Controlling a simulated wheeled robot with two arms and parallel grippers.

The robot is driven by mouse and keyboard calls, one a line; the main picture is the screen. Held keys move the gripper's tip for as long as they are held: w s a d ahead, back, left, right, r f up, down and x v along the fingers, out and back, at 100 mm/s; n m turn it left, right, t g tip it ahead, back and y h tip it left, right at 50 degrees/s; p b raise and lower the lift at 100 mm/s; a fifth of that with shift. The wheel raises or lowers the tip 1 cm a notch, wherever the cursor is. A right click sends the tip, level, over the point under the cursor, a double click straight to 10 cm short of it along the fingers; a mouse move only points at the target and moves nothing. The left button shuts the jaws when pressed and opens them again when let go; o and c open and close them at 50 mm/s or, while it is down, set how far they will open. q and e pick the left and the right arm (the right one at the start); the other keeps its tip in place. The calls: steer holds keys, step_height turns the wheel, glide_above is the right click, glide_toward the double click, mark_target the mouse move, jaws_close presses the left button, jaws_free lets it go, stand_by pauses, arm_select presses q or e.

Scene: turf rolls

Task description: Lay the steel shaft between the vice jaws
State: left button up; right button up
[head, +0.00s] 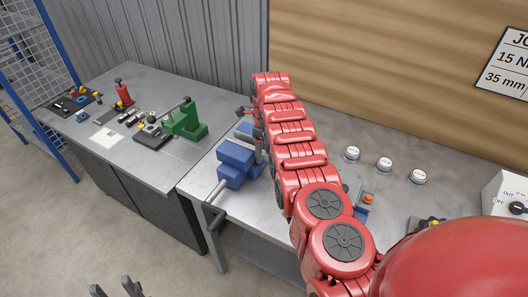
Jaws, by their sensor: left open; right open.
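The blue vice (236,163) stands on the near left part of the right-hand metal bench, with its bar handle hanging over the front edge. My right arm crosses in front of the bench, and its gripper (246,113) is small and dark, above and behind the vice. My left gripper (115,290) is open and empty at the bottom left edge, low over the floor, far from the vice. I cannot make out the steel shaft; my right arm hides part of the bench and of the vice's right side.
The left bench (95,120) holds a green press (187,121), a red tool (123,94) and several small parts. Several round white-topped pieces (384,164) stand on the right bench (330,135), with a switch box (508,194) at far right. Bare bench lies behind my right arm.

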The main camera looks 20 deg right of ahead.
step_height(320, 180, up, 17)
steer(key=p, duration=0.4)
steer(key=shift+s+f+p, duration=0.15)
steer(key=shift+p, duration=0.2)
steer(key=shift+f, duration=0.1)
